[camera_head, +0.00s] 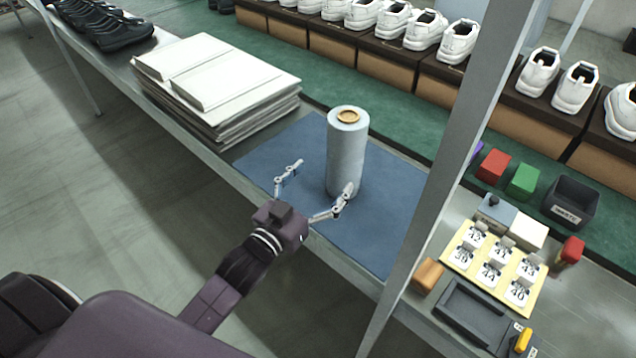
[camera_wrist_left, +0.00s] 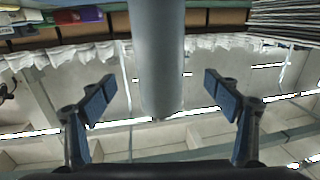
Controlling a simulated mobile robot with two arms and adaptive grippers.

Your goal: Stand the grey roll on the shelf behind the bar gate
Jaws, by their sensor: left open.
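The grey roll (camera_head: 346,155) stands upright on the blue mat (camera_head: 277,150), with a brown core showing at its top. My left gripper (camera_head: 321,178) is open, in front of the roll, with its fingers spread toward it. In the left wrist view the roll (camera_wrist_left: 157,50) shows between the two spread fingers of the gripper (camera_wrist_left: 158,92), with gaps on both sides. A slanted grey metal post (camera_head: 447,170) rises right of the roll. I cannot tell whether it belongs to the bar gate, and I cannot pick out the shelf. My right gripper is not in view.
A stack of white sheets (camera_head: 215,85) lies left of the mat. White shoes on brown boxes (camera_head: 385,67) line the green strip behind. Right of the post are a yellow number board (camera_head: 479,270), a black tray (camera_head: 478,318), a dark bin (camera_head: 571,203) and coloured blocks.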

